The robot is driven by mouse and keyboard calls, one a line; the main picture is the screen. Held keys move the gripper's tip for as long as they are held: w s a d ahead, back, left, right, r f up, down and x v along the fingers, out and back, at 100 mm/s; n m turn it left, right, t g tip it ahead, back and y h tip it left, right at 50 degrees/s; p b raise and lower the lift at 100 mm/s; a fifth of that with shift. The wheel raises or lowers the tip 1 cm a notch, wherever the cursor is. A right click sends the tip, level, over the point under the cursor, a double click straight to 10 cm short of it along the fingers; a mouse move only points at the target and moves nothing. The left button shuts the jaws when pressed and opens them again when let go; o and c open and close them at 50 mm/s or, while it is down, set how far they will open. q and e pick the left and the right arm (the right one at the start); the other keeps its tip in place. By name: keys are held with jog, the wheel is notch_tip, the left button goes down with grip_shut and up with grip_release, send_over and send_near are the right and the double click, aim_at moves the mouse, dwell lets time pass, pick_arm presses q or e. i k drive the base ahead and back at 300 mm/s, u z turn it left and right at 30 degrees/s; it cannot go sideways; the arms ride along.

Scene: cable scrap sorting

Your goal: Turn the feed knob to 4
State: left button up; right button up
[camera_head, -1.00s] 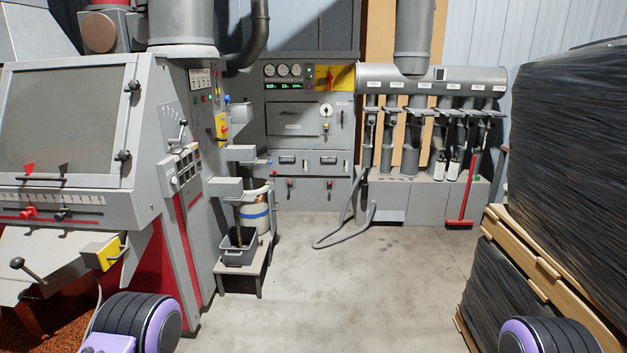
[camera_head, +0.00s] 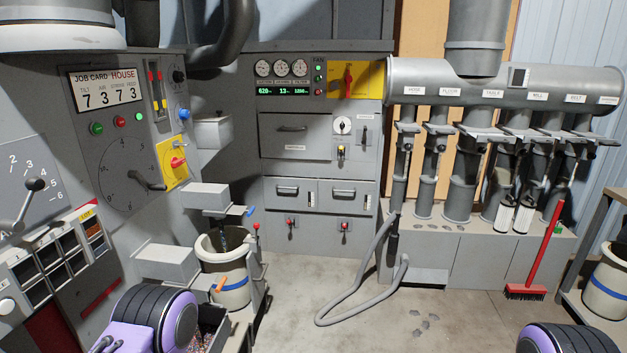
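A grey machine panel fills the left side. A lever with a round knob (camera_head: 35,184) stands at its left edge over a scale (camera_head: 33,170) with numbers from 2 to 6 visible; it points up, but its exact setting is unclear. I cannot tell which control is labelled feed. A job card display (camera_head: 106,90) above reads 7 3 7 3. Both my grippers are out of view; only purple and black arm parts show at the bottom.
A yellow panel with a red switch (camera_head: 174,162) sits beside the dial. Grey boxes (camera_head: 166,262) jut out to the right, near a white bucket (camera_head: 222,275). The middle floor is otherwise mostly clear.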

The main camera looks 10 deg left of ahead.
aim_at(183, 114)
jog(key=u, duration=0.3)
jog(key=i, duration=1.8)
jog(key=u, duration=0.35)
